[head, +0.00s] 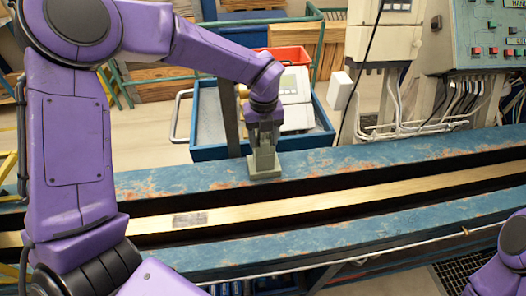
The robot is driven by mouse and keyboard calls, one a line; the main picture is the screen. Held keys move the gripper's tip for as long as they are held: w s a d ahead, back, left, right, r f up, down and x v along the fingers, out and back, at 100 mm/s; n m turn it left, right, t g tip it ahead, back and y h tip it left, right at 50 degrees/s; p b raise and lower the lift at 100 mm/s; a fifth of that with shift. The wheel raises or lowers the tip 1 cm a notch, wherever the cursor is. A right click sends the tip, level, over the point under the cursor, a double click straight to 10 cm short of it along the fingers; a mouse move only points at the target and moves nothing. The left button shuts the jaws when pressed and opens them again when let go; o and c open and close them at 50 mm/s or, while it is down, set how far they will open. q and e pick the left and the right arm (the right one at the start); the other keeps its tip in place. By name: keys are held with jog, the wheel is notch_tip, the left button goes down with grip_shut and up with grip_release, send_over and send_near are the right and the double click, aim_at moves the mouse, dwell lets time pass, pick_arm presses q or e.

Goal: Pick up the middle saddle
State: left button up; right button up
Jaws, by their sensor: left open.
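A grey-green saddle (264,168) with a wide foot and a narrower upright part stands on the far blue rail of the bench. It is the only saddle I can make out. My left gripper (264,141) points down over it, with its fingers at the upright part. The gripper is open; the picture is too small to tell whether the fingers touch the saddle. My right gripper is out of view; only a purple part of my right arm shows at the lower right.
The long bench has worn blue rails (400,160) and a brass-coloured strip (330,202) with a dark patch (190,219). Behind it stand a blue cart (207,152) with a red bin (283,56), and a control panel (488,35) with cables. The far rail right of the saddle is clear.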

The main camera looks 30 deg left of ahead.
pick_arm(q)
grip_shut()
jog(key=shift+w, duration=0.1)
dwell(1.3)
